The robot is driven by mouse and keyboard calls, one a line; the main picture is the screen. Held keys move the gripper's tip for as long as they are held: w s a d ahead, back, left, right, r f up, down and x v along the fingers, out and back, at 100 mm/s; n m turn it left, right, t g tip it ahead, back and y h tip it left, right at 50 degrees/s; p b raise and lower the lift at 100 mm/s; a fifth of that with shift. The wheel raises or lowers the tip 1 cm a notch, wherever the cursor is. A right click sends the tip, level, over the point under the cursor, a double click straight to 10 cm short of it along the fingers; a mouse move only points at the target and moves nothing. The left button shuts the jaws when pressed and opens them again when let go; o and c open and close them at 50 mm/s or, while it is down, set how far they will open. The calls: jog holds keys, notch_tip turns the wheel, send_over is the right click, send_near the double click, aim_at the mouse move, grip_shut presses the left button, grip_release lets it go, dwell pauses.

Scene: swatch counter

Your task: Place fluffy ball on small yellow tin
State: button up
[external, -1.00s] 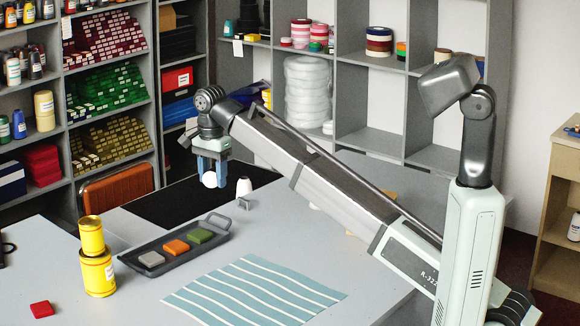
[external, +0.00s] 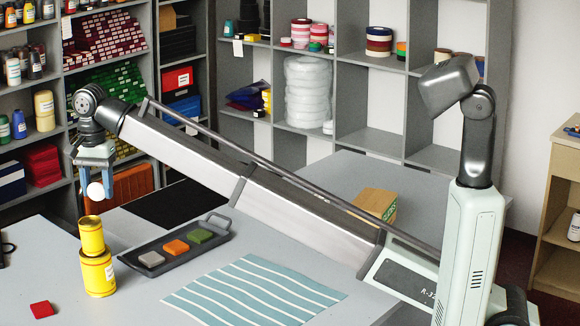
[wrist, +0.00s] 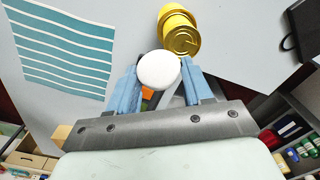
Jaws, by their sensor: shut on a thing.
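The fluffy ball (external: 96,191) is white and round. My gripper (external: 95,180) is shut on it and holds it in the air above the stacked yellow tins; in the wrist view the ball (wrist: 158,70) sits between the blue fingers (wrist: 158,82). The small yellow tin (external: 91,236) stands upright on top of a larger yellow tin (external: 97,274). The ball is a little above the small tin's top in the external view, with a visible gap. In the wrist view the small tin (wrist: 183,38) lies just beyond the ball, slightly to the right.
A dark tray (external: 135,262) with grey, orange and green blocks lies right of the tins. A striped teal cloth (external: 250,290) is in front. A red block (external: 41,309) lies at the front left. A brown box (external: 375,204) stands behind my arm.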

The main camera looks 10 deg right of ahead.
aim_at(90, 220)
jog(key=w+a+r, duration=0.2)
jog(key=a+r, duration=0.1)
jog(key=a, duration=0.1)
jog(key=shift+n, duration=0.5)
jog(key=shift+s+d+f, duration=0.15)
jog(key=shift+d+f, duration=0.05)
jog(key=shift+f, duration=1.95)
jog(key=shift+s+d+f, duration=0.1)
jog(key=shift+d+f, duration=0.05)
jog(key=shift+f, duration=1.95)
jog(key=shift+f, duration=0.15)
jog(key=o, duration=1)
notch_tip(90, 220, up, 8)
jog(key=shift+f, duration=0.1)
